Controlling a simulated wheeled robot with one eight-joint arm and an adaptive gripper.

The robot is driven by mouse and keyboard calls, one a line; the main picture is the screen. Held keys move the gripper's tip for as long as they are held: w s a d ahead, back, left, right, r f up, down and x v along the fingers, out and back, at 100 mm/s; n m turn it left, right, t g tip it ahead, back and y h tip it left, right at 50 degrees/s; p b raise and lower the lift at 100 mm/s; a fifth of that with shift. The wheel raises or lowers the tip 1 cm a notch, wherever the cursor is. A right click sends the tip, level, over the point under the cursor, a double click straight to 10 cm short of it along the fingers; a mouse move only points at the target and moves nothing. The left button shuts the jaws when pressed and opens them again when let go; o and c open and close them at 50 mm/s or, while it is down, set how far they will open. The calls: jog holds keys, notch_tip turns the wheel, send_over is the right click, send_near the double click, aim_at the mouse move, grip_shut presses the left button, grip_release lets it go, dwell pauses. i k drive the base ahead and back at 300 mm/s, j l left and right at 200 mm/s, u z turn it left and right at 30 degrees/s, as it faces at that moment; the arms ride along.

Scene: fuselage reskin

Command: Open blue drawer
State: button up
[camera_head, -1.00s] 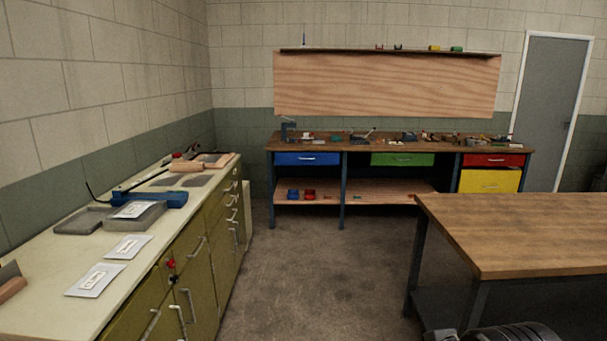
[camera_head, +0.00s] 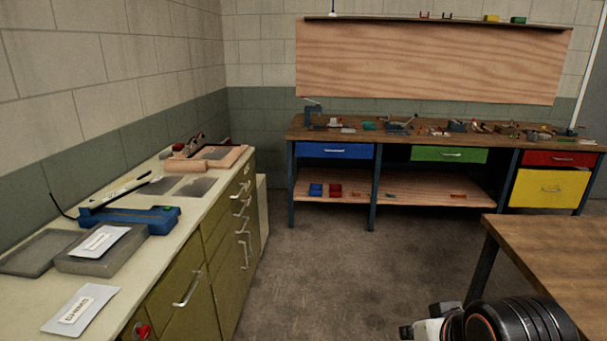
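The blue drawer (camera_head: 334,151) is under the left end of the wooden workbench (camera_head: 380,133) at the back wall. It looks shut, with a pale handle (camera_head: 334,151) on its front. Part of my arm shows at the bottom right of the head view, well in front of the bench. My gripper's fingers cannot be made out, so I cannot see whether it is open or shut. Nothing of mine touches the drawer.
A green drawer (camera_head: 449,154), a red drawer (camera_head: 560,158) and a yellow door (camera_head: 549,188) are farther right. An olive cabinet (camera_head: 203,262) lines the left. A wooden table (camera_head: 560,250) stands at right. The floor (camera_head: 325,270) between is clear.

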aim_at(316, 149)
jog(key=i, duration=2.1)
jog(key=i+z, duration=0.15)
jog(key=i, duration=0.3)
jog(key=i+j+z, duration=0.15)
jog(key=i, duration=0.3)
jog(key=i+j+z, duration=0.15)
jog(key=i, duration=0.3)
jog(key=i+j+z, duration=0.15)
jog(key=i, duration=0.25)
jog(key=i+j+z, duration=0.15)
jog(key=i+j, duration=0.15)
jog(key=i, duration=0.15)
